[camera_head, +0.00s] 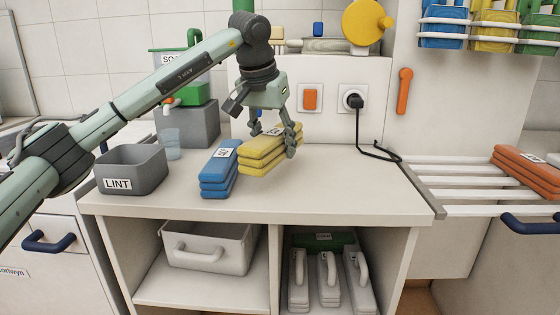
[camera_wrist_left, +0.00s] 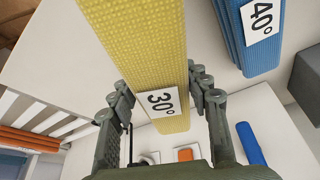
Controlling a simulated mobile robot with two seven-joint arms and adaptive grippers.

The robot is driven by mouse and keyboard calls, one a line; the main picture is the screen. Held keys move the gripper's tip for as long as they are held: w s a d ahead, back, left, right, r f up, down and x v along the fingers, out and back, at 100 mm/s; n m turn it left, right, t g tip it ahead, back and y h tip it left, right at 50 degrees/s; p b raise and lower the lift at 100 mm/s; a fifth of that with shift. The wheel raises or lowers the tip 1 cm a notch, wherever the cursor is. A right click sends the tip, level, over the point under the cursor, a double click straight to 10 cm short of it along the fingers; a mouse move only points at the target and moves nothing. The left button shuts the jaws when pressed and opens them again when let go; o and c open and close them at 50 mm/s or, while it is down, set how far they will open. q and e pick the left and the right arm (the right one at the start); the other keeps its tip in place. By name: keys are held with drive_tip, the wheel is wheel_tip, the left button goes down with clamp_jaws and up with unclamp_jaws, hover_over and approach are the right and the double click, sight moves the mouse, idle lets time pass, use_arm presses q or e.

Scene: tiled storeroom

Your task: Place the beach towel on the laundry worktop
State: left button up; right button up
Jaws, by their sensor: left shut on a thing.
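A folded yellow towel (camera_head: 262,157) with a 30° label is at the back middle of the white laundry worktop (camera_head: 330,185). My left gripper (camera_head: 275,145) reaches down over it and is shut on it, with a finger on each side. In the left wrist view the yellow towel (camera_wrist_left: 140,45) runs between the two fingers (camera_wrist_left: 160,100). The towel is at worktop height; whether its underside touches the top I cannot tell. A folded blue towel (camera_head: 219,172) with a 40° label stands just left of it and also shows in the wrist view (camera_wrist_left: 240,35). My right gripper is out of view.
A grey LINT bin (camera_head: 132,180) and a cup (camera_head: 173,147) stand at the left. A folded orange towel (camera_head: 527,170) lies on the slatted rack (camera_head: 455,175) at the right. A black cord (camera_head: 375,150) hangs by the rack. The front right of the worktop is clear.

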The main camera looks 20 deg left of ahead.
sight(279, 176)
use_arm(q)
drive_tip(key=shift+w+d+f, duration=0.1)
drive_tip(key=shift+w+f, duration=0.4)
drive_tip(key=shift+w, duration=0.35)
drive_tip(key=shift+w+f, duration=0.1)
drive_tip(key=shift+f, duration=1.9)
drive_tip(key=shift+f, duration=0.1)
drive_tip(key=shift+f, duration=0.15)
drive_tip(key=o, duration=1.3)
drive_tip(key=shift+c, duration=0.2)
